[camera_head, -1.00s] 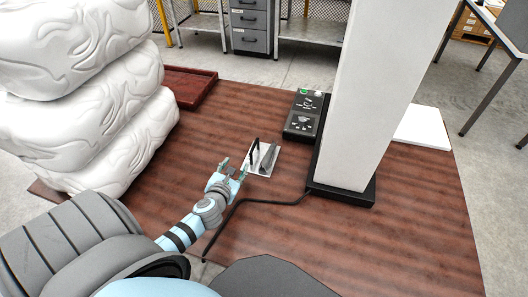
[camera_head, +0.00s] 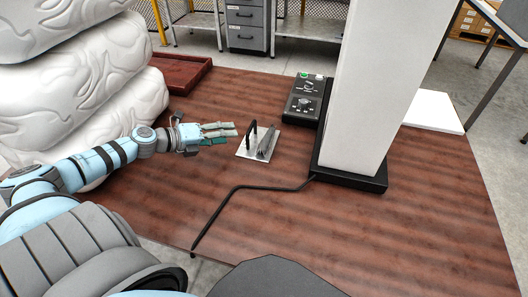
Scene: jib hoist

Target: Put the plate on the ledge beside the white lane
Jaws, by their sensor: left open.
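A small pale metal plate (camera_head: 246,153) lies flat on the brown wooden table top (camera_head: 400,235). A dark upright handle (camera_head: 252,136) and a grey angled piece (camera_head: 268,143) stand on it. My left gripper (camera_head: 234,131) is open and empty. Its fingers point right, close to the plate's left edge, and it appears apart from the handle. My right gripper is out of view. A flat white slab (camera_head: 434,110) lies at the right, behind the column; I cannot tell whether it is the ledge or the lane.
A thick white column (camera_head: 365,90) on a black base stands right of the plate. A black control box (camera_head: 306,97) sits behind it. A black cable (camera_head: 240,187) crosses the front. White sacks (camera_head: 75,100) are stacked at left, a red-brown tray (camera_head: 182,76) behind. The front right is clear.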

